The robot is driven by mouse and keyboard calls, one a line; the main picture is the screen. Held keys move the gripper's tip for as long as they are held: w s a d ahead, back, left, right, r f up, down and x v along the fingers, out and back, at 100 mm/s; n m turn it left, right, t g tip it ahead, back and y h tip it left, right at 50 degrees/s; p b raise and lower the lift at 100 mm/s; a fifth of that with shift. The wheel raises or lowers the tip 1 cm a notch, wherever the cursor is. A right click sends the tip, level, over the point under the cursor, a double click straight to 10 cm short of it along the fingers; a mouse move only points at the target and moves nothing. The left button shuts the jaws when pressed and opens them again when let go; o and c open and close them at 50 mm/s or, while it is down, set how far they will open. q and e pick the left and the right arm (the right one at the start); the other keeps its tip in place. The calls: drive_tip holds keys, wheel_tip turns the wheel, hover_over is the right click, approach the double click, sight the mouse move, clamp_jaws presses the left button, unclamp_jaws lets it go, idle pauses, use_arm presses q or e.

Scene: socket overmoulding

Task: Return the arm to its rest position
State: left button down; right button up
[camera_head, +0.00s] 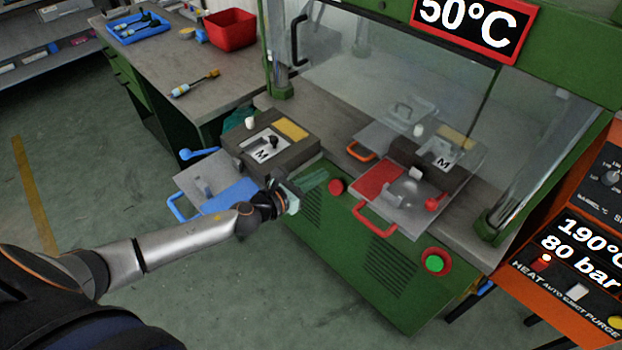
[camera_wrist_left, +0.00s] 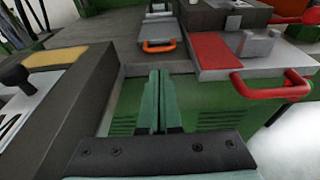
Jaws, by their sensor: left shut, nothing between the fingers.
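My left arm reaches in from the lower left in the head view. Its gripper (camera_head: 307,183) is in front of the green machine's front panel, just right of the blue-handled plate (camera_head: 228,197). In the left wrist view the two greenish fingers (camera_wrist_left: 158,100) are pressed together with nothing between them. They point toward the machine's bench edge, near the orange handle (camera_wrist_left: 158,46). My right gripper is not in view.
A dark mould block (camera_head: 285,150) marked M stands near the gripper. A red plate with a red handle (camera_head: 378,217) juts out to the right. A side bench (camera_head: 185,60) holds a red bin (camera_head: 231,30) and a blue tray (camera_head: 138,27). Open floor (camera_head: 90,170) lies left.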

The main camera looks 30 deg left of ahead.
use_arm(q)
drive_tip(key=shift+v, duration=1.05)
drive_tip(key=s+d+f+m+g+y+p, duration=0.1)
drive_tip(key=s+d+f+m+g, duration=0.1)
drive_tip(key=s+f+m, duration=0.4)
drive_tip(key=s+d+f+m+g+y+p, duration=0.1)
drive_tip(key=s+d+f+m+g+p, duration=0.1)
drive_tip(key=s+m, duration=1.5)
wheel_tip(320, 180, down, 4)
drive_tip(key=d+m+g, duration=0.1)
drive_tip(key=d+m, duration=0.1)
drive_tip(key=m, duration=0.9)
drive_tip(key=shift+d+y, duration=0.3)
drive_tip(key=shift+s+r, duration=0.1)
